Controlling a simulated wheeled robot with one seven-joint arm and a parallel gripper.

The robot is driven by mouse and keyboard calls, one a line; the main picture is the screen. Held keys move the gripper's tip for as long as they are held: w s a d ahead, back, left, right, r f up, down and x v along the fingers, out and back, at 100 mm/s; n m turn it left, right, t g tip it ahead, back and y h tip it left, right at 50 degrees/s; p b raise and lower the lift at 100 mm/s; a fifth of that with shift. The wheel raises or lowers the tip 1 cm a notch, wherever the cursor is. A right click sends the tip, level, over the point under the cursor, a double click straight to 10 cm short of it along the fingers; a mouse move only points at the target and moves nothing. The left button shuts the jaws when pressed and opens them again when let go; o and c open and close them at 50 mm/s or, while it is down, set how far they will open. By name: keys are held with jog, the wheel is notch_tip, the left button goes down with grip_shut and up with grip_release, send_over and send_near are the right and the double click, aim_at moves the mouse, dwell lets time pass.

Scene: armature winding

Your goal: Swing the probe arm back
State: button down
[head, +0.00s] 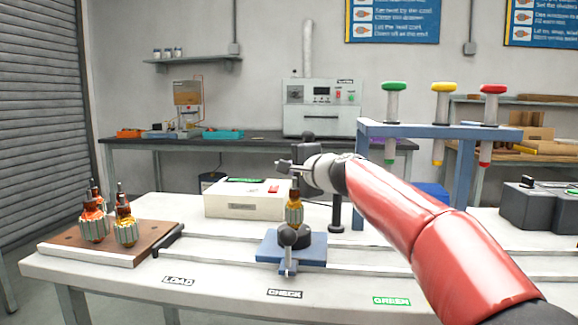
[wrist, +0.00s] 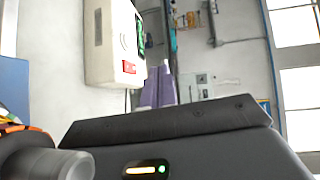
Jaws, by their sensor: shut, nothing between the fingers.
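An armature (head: 294,212) with a copper top stands upright in the blue check stand (head: 312,250), behind a dark round knob (head: 288,236). A black post (head: 335,212) stands just right of the stand and appears to be the probe arm's upright. My gripper (head: 284,165) is shut and empty, just above and left of the armature's top. The wrist view shows a black housing with small lights, a grey cylinder (wrist: 52,164) and some orange (wrist: 10,124) at the left edge.
A white tester box (head: 245,200) stands behind the stand; it also shows in the wrist view (wrist: 105,45). A wooden tray (head: 75,244) with several armatures is at left. A blue rack (head: 440,130) with coloured-handled tools rises at right. The front table strip is clear.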

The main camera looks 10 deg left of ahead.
dwell(0.6)
jog(key=b+v, duration=0.2)
jog(key=v, duration=0.5)
jog(key=shift+s+d+b, duration=0.15)
jog(key=shift+d+b, duration=0.05)
jog(key=shift+b, duration=0.2)
